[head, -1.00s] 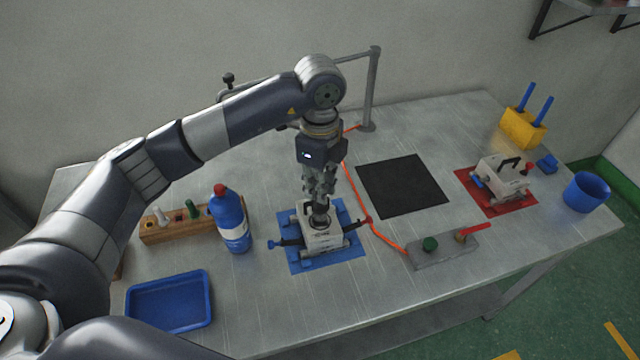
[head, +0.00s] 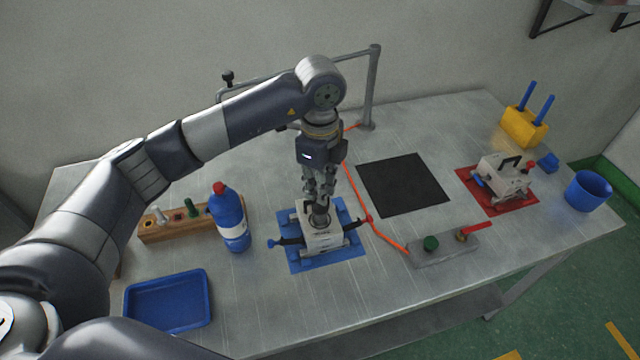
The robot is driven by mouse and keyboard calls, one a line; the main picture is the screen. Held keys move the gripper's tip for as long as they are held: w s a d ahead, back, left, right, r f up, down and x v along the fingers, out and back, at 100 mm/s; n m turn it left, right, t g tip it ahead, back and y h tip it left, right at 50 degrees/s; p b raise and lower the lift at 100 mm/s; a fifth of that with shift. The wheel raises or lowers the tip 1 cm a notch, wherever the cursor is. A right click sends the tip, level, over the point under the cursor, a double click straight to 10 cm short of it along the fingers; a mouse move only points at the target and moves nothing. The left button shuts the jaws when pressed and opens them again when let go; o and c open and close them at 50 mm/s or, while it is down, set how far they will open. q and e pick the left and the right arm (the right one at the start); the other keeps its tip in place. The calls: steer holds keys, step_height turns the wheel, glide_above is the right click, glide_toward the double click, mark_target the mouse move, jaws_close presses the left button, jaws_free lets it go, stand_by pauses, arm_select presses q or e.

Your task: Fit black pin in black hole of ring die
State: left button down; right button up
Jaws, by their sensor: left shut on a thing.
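The ring die (head: 322,238), a pale block with dark side arms, sits on a blue mat (head: 348,257) near the middle of the table. My left gripper (head: 319,203) points straight down over its top, with its fingers closed. A small dark grey piece (head: 319,217) shows below the fingers at the die's top; it appears to be the black pin, but the fingers hide much of it. The hole is hidden, so I cannot tell how deep the pin sits. My right gripper is out of view.
A wooden rack (head: 165,233) with a white and a green pin, a blue bottle (head: 229,218) and a blue tray (head: 168,301) stand left. A black mat (head: 402,184), a control box (head: 443,248) and a second die (head: 503,180) on a red mat lie right.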

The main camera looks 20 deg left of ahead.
arm_select(q)
steer(key=shift+f+b, duration=1.5)
steer(key=shift+f, duration=0.55)
steer(key=c, duration=1.5)
jaws_free()
steer(key=shift+o, duration=0.2)
steer(key=shift+r, duration=0.1)
step_height(320, 180, up, 12)
